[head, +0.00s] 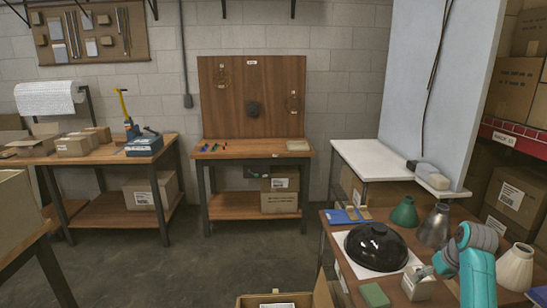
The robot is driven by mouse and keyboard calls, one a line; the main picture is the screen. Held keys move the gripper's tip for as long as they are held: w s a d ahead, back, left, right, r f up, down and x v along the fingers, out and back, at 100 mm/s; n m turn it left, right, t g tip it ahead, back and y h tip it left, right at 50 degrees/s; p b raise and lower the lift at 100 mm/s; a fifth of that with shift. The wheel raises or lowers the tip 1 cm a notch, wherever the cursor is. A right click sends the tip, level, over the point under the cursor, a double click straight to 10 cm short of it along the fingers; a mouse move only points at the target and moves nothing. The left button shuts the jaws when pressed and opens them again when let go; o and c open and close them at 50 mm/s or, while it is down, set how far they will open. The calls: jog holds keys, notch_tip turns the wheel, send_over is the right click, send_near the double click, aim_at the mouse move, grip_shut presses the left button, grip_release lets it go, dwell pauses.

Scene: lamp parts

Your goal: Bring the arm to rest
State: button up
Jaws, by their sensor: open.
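My arm, teal and grey, rises at the lower right in the head view, over the brown table (345,262). Its end bends left and down, and my gripper (423,272) shows small and grey close to a small white box (418,288). It is open, and I see nothing held in it. Whether it touches the box I cannot tell. Lamp parts stand around it: a large black dome shade (375,247) on a white sheet, a green shade (404,212), a grey metal shade (435,227) and a cream pleated shade (516,267).
A green block (374,295) lies at the table's front, and a blue item (345,215) at its back left. A white panel (440,90) stands behind. An open carton (275,300) is on the floor in front. Workbenches line the back wall; the floor between is clear.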

jog(key=s+a+f+t, duration=0.1)
jog(key=s+a+f, duration=0.4)
jog(key=f, duration=0.3)
jog(key=s+a+f+t+h, duration=0.1)
jog(key=s+a+f, duration=0.45)
jog(key=f, duration=0.25)
jog(key=s+a+f+t, duration=0.1)
jog(key=s+a+f, duration=0.45)
jog(key=f, duration=0.25)
jog(key=s+a+f+m+t, duration=0.1)
jog(key=s+a+f+t, duration=0.1)
jog(key=s+a, duration=0.5)
jog(key=s+a+r+t, duration=0.1)
jog(key=s+a+r, duration=0.15)
jog(key=s, duration=0.75)
jog(key=s+a+r+t, duration=0.1)
jog(key=s+a+r, duration=0.15)
jog(key=s, duration=0.75)
jog(key=s+a+r+t, duration=0.2)
jog(key=s+r+t, duration=0.1)
jog(key=s+r, duration=1.1)
notch_tip(320, 180, up, 4)
jog(key=shift+s+a+f+n+y, duration=0.1)
jog(key=shift+s+a+n+y, duration=0.2)
jog(key=shift+s+a+y, duration=0.1)
